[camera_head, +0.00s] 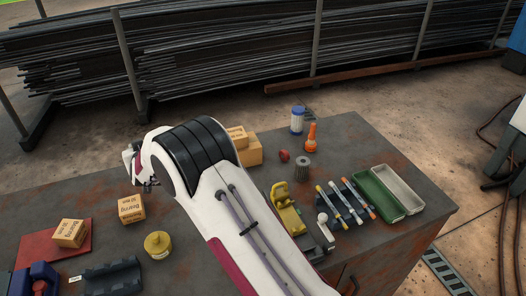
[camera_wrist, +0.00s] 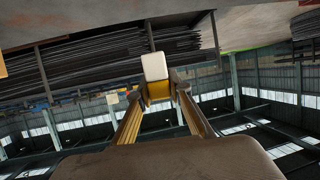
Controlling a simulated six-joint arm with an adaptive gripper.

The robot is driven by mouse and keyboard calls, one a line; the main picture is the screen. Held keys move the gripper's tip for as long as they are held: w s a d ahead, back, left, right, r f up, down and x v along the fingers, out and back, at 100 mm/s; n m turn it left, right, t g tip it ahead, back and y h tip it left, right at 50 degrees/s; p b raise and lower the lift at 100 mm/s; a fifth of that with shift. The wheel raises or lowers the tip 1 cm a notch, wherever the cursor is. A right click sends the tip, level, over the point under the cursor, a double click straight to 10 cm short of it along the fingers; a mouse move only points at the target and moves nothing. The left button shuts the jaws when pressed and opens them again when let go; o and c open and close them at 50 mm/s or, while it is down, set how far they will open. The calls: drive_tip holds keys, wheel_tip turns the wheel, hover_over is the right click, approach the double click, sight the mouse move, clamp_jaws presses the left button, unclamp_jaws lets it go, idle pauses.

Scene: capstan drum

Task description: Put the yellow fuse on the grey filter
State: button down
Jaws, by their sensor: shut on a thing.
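My gripper (camera_wrist: 158,92) is shut on a small piece with a pale, blocky end and a yellow body, which looks like the yellow fuse (camera_wrist: 155,68). It holds the piece between its fingertips, with nothing touching it below in the wrist view. In the head view my arm covers most of the gripper, and the held piece cannot be made out. The grey filter (camera_head: 302,168), a short ribbed grey cylinder, stands upright on the table right of my arm. Its top looks bare. The gripper is well apart from it, beyond the arm to the left.
Near the filter are a red ball (camera_head: 284,156), an orange bottle (camera_head: 311,138), a blue-capped jar (camera_head: 297,121), a yellow clamp (camera_head: 285,210) and a rack of sticks (camera_head: 345,203). A green-and-white tray (camera_head: 390,192) lies right. Boxes (camera_head: 131,208) and a yellow pot (camera_head: 157,245) stand left.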

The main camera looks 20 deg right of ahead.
drive_tip(key=w+d+r+m+h, duration=0.2)
drive_tip(key=d+r, duration=0.3)
drive_tip(key=d, duration=0.6)
wheel_tip(320, 180, up, 3)
drive_tip(key=m+g+h, duration=0.4)
drive_tip(key=m+h, duration=0.5)
drive_tip(key=h, duration=0.1)
hover_over(303, 161)
drive_tip(key=shift+f, duration=0.1)
drive_tip(key=shift+f, duration=3.15)
drive_tip(key=shift+f, duration=1.85)
